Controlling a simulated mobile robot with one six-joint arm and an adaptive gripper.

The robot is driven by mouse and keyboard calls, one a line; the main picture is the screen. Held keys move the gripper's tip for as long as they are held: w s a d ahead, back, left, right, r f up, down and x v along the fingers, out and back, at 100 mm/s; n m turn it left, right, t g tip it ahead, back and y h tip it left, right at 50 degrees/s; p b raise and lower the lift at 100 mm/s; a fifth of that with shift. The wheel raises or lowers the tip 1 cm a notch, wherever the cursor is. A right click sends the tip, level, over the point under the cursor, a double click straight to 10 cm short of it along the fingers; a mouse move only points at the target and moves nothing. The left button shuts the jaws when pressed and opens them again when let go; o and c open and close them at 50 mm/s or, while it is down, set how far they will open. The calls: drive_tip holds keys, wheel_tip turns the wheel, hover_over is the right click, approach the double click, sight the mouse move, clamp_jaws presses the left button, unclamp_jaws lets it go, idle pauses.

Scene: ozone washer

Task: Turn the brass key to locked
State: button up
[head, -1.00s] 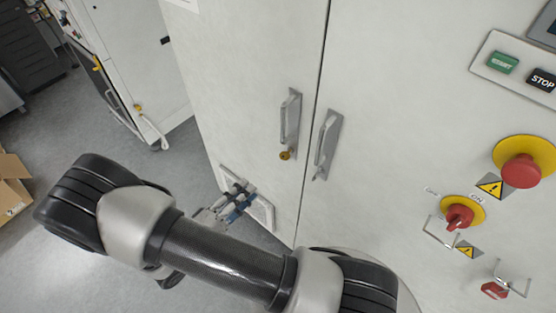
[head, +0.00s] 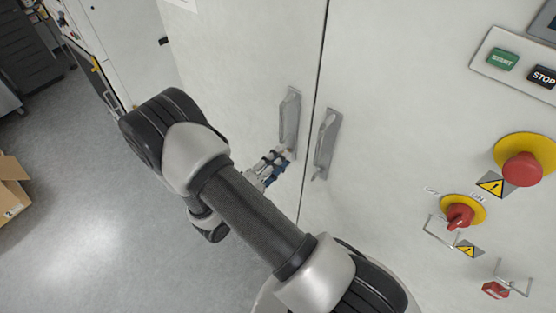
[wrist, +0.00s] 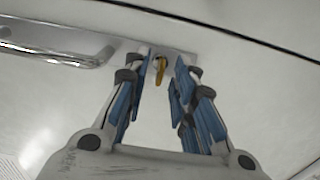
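The brass key (wrist: 160,69) shows in the wrist view, in its lock on the cabinet door's handle plate, between and just beyond my gripper's fingertips. My gripper (wrist: 160,72) is open, with one blue-padded finger on either side of the key. I cannot tell whether either finger touches it. In the head view my gripper (head: 278,164) is at the lower end of the left door handle (head: 289,122) and hides most of the key there.
A second handle (head: 326,143) stands on the right door, close beside my gripper. On the right panel are a red emergency button (head: 522,168), a red rotary switch (head: 460,215) and start and stop buttons. Open floor lies at left.

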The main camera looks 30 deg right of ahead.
drive_tip(key=shift+c, duration=0.5)
clamp_jaws()
drive_tip(key=shift+n, duration=0.3)
drive_tip(key=n+p, duration=0.1)
drive_tip(key=n, duration=1.6)
drive_tip(key=shift+p, duration=0.35)
drive_tip(key=shift+n, duration=0.3)
